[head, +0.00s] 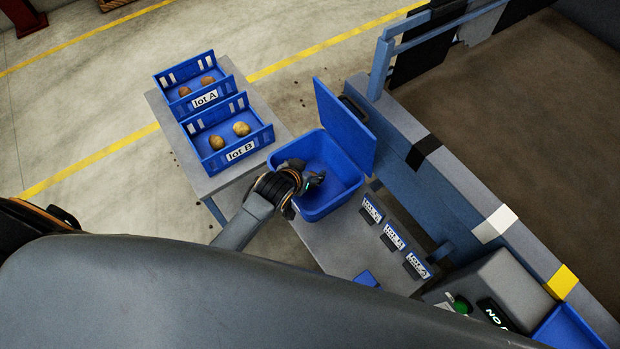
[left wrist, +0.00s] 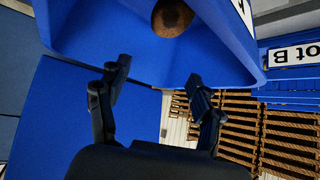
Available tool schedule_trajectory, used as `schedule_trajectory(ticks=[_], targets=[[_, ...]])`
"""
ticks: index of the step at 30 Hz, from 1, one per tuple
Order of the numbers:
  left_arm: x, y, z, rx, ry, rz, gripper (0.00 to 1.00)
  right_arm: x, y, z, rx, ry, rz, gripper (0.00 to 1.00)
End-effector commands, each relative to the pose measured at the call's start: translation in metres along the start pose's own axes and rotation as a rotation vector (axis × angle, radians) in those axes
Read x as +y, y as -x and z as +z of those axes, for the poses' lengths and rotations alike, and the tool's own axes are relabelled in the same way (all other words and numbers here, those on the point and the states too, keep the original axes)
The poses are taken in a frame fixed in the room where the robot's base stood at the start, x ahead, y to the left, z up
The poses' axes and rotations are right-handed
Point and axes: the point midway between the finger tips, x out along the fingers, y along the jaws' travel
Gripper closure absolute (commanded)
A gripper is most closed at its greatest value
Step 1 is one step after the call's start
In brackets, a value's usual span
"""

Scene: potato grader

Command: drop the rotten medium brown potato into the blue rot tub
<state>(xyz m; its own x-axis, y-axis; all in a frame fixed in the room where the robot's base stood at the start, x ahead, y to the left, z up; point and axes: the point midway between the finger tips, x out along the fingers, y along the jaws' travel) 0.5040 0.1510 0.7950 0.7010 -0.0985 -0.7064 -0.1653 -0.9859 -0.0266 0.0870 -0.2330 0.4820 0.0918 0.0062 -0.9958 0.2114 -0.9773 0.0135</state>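The blue tub (head: 328,207) stands on a grey bench with its lid (head: 345,125) raised at the back right. My left gripper (head: 308,183) is over the tub, pointing in. In the left wrist view the fingers of my left gripper (left wrist: 156,95) are spread apart with nothing between them. A brown potato (left wrist: 172,17) shows beyond the fingertips, against the inside of the blue tub (left wrist: 115,35) and cut by the top picture edge. I cannot tell whether it touches the tub's floor. It is not visible in the head view. My right gripper is not in view.
Blue crates marked lot A (head: 228,92) and lot B (head: 263,140) hold potatoes on the table to the left. A grey box with a green button (head: 461,304) stands at lower right, beside the large blue-framed bin.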

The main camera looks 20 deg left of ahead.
Motion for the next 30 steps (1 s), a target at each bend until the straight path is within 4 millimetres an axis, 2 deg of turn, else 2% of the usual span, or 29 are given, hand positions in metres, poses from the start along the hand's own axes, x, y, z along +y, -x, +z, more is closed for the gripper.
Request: schedule_trajectory(ticks=[9, 14, 30], targets=[[0.0, 0.001, 0.001, -0.001, 0.0, 0.0, 0.28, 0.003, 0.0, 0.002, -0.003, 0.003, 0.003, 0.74], [0.0, 0.011, 0.0, 0.001, 0.0, 0.0, 0.28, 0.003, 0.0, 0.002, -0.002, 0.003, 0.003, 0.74], [0.0, 0.104, 0.001, 0.0, 0.0, 0.0, 0.28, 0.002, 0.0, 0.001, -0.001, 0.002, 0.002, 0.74]])
